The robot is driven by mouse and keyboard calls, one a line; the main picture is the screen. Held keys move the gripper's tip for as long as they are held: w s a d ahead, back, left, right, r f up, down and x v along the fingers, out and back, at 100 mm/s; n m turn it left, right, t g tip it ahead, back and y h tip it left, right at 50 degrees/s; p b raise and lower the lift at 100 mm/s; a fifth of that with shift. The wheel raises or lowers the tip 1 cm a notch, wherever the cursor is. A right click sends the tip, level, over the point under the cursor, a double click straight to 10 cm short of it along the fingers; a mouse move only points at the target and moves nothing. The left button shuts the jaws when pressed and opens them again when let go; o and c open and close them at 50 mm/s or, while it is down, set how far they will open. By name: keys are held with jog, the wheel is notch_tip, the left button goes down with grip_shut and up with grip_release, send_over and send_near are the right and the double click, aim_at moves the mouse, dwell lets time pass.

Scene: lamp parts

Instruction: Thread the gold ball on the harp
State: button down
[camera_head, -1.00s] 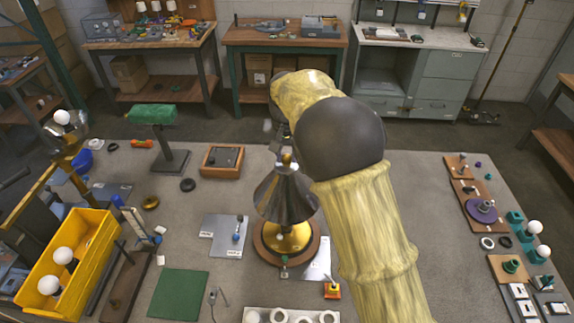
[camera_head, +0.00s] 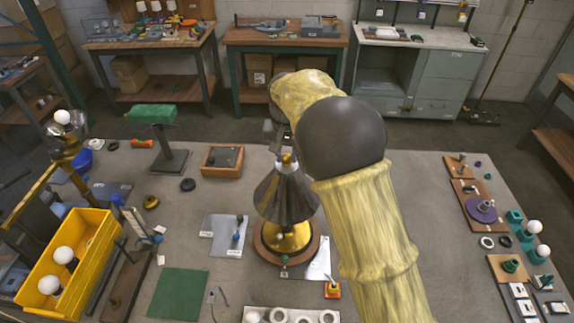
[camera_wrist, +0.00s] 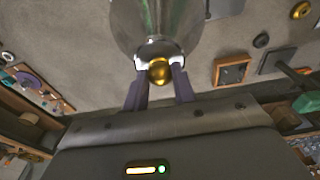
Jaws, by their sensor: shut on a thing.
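The gold ball (camera_wrist: 159,70) is between the fingertips of my gripper (camera_wrist: 159,78) in the wrist view, at the top of the metal lamp shade (camera_wrist: 150,18). My gripper is shut on the ball. In the head view the ball (camera_head: 287,158) is a small gold spot just above the dark cone-shaped shade (camera_head: 286,195). The shade stands over a gold base on a round wooden plinth (camera_head: 311,253). The harp cannot be made out. Whether the ball touches its thread is hidden.
A yellow bin (camera_head: 100,240) with white bulbs stands at the left. A green mat (camera_head: 178,296) lies at the front left, and a wooden tray (camera_head: 222,159) behind the lamp to the left. Small parts line the table's right edge. My arm covers the area right of the lamp.

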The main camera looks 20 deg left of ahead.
jog(key=shift+s+f, duration=0.15)
jog(key=shift+f, duration=0.2)
jog(key=shift+m+h+p, duration=0.3)
jog(key=shift+m+p, duration=0.95)
jog(key=shift+m, duration=0.45)
jog(key=shift+f+m+p, duration=0.1)
jog(key=shift+m+p, duration=1)
jog(key=shift+m, duration=0.7)
jog(key=shift+a+m+h+p, duration=0.1)
jog(key=shift+m+h+p, duration=0.3)
jog(key=shift+m+p, duration=1.45)
jog(key=shift+f+m+g+p, duration=0.1)
jog(key=shift+m+g+p, duration=0.3)
jog(key=shift+m, duration=1.15)
